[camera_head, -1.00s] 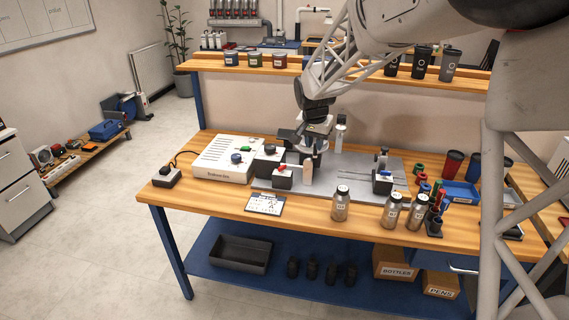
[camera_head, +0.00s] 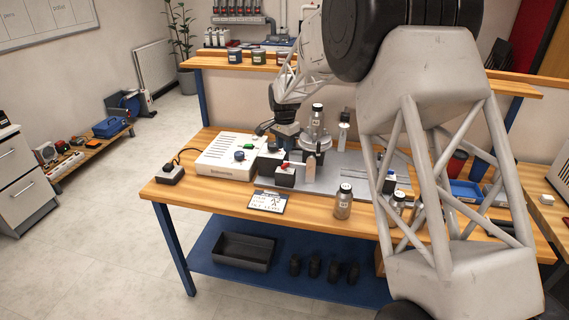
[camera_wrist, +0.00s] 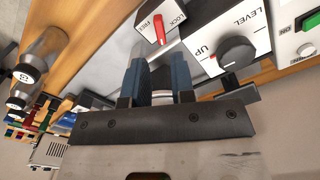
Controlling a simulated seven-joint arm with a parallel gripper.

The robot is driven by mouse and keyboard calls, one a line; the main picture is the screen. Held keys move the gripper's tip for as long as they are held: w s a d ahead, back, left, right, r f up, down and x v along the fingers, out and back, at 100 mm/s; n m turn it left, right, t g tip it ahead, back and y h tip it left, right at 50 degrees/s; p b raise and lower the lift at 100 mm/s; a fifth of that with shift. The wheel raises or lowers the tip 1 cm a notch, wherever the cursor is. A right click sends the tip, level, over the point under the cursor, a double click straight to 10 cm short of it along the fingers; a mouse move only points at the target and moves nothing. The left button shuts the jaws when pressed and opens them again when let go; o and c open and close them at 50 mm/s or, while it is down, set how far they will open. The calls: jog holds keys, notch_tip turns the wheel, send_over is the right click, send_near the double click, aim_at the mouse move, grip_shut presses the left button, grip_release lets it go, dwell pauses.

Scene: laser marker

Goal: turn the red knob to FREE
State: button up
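The red knob (camera_wrist: 159,30) sits on a white panel face marked FREE and LOCK at the top of the wrist view. It lies between the two words; I cannot tell which it points at. In the head view the red knob (camera_head: 284,166) is small, on top of a dark and white block (camera_head: 285,179) at the front of the fixture. My gripper (camera_wrist: 158,62) is open and empty, its two blue fingers apart and pointing toward the knob. The knob appears beyond the fingertips, apart from them. In the head view my gripper (camera_head: 284,142) is just behind the block, its fingers partly hidden.
A black LEVEL knob (camera_wrist: 236,52) stands close right of the fingers. A white control box (camera_head: 226,158) is to the left. A bottle in the fixture (camera_head: 317,118) is close right of my gripper. Another bottle (camera_head: 343,201) stands near the table's front edge.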

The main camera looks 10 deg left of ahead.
aim_at(285, 164)
jog(key=shift+f, duration=0.15)
jog(key=shift+f, duration=3.75)
grip_shut()
